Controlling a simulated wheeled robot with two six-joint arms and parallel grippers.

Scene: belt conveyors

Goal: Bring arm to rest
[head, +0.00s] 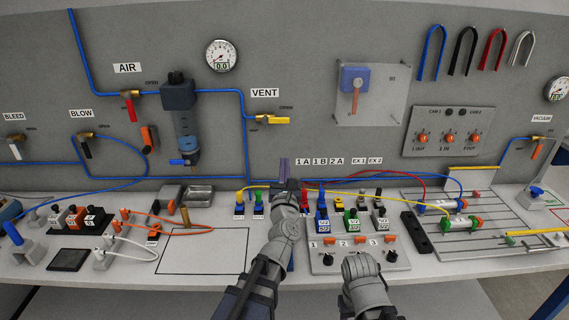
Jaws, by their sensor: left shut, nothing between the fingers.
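In the head view my left arm reaches up from the bottom centre over the bench. My left gripper (284,170) is shut and empty, with its tip in front of the grey back panel, left of the 1A label. My right arm (362,285) shows at the bottom, right of the left arm. Its grey wrist is in front of the valve board (395,262). The fingers of the right gripper cannot be made out.
The bench holds a valve board with coloured blocks and hoses, a slotted plate (470,246) with cylinders at right, and a small metal tray (198,196). A black-outlined rectangle (203,255) left of my arms is mostly clear. A gauge (222,55) hangs on the panel.

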